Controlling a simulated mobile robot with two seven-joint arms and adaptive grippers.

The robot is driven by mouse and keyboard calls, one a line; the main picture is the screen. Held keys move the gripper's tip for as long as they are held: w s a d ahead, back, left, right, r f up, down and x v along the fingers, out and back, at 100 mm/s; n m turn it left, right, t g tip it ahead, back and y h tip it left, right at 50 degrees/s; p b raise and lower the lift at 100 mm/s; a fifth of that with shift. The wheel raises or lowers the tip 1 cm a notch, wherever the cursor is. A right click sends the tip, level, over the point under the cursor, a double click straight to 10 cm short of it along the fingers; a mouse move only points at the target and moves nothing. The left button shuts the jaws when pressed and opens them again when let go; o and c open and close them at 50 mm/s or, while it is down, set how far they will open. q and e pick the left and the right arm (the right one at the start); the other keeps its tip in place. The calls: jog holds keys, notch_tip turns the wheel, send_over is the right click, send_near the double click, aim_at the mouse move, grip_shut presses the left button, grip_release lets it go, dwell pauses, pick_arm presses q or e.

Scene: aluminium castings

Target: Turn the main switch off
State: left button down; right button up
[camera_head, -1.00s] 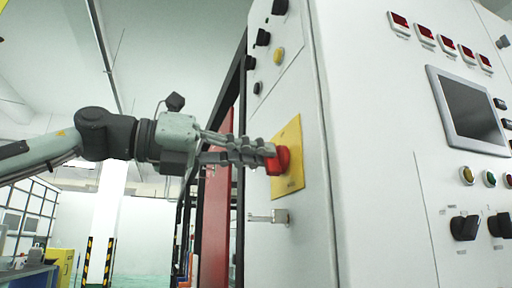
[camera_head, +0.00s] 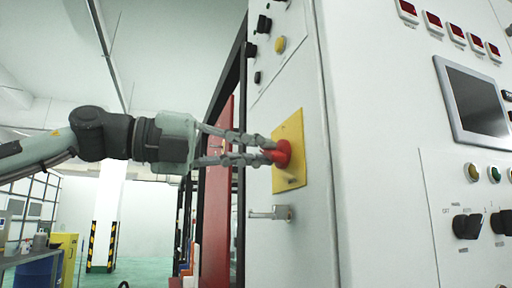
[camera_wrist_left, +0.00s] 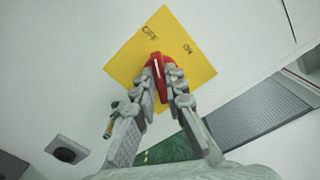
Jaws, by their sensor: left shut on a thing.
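The main switch is a red rotary knob (camera_head: 281,154) on a yellow plate (camera_head: 290,176) on the side face of a white cabinet. My left gripper (camera_head: 266,149) reaches it from the left and is shut on the knob. In the left wrist view the red knob (camera_wrist_left: 158,76) sits between the two fingertips (camera_wrist_left: 160,80). Its white line runs nearly up the picture, toward the "OFF" lettering on the yellow plate (camera_wrist_left: 190,50); "ON" is to the right. My right gripper is not in view.
A door latch (camera_head: 270,213) sticks out below the yellow plate. Black knobs and a yellow button (camera_head: 280,45) are above it. The front panel at right holds a screen (camera_head: 477,103) and more knobs. The space left of the cabinet is open.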

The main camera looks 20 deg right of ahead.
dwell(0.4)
pick_arm(q)
jog(key=c, duration=1.6)
grip_release()
jog(key=shift+a, duration=0.2)
jog(key=a, duration=1.1)
jog(key=shift+s+a, duration=0.25)
jog(key=shift+a, duration=0.1)
